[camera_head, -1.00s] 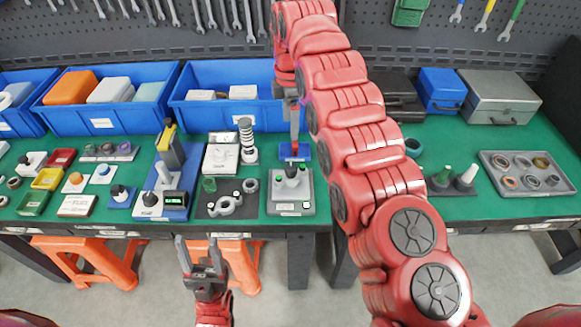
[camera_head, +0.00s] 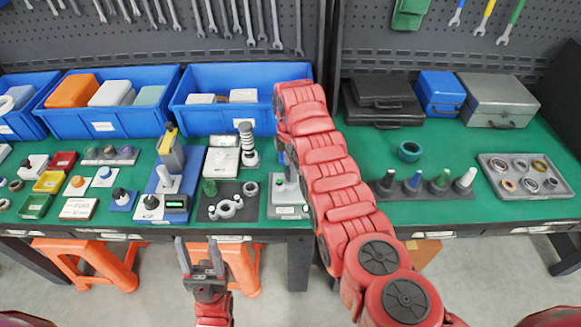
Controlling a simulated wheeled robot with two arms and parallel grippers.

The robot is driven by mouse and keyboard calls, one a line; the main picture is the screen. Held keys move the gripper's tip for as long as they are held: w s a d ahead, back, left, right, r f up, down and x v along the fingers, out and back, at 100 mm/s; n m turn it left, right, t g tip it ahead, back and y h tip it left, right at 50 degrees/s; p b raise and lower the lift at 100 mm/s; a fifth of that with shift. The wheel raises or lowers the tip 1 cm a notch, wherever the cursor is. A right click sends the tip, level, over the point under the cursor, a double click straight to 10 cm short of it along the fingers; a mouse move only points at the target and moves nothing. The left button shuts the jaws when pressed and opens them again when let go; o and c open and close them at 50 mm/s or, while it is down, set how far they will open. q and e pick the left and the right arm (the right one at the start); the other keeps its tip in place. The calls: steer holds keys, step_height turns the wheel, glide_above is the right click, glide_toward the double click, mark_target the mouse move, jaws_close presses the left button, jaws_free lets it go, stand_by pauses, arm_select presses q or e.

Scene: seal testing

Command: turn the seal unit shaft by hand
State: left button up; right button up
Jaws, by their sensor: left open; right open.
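A grey seal unit (camera_head: 288,212), a block with a small panel on its front, stands near the front edge of the green bench. In the head view its top and shaft are mostly hidden behind my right arm. My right gripper (camera_head: 287,168) is over the unit and only a sliver of it shows beside the arm. It is open; contact with the shaft cannot be seen. My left gripper (camera_head: 200,258) is open and empty, in front of the bench edge and below the tabletop in the picture.
A dark mat with a clamp ring (camera_head: 226,208) and a blue test stand (camera_head: 176,203) are left of the unit. A blue bin (camera_head: 205,118) is behind. Right of my arm are a dark rack of cones (camera_head: 425,190), a teal ring (camera_head: 409,151) and a tray of rings (camera_head: 527,191).

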steer(key=shift+f, duration=1.2)
jaws_close()
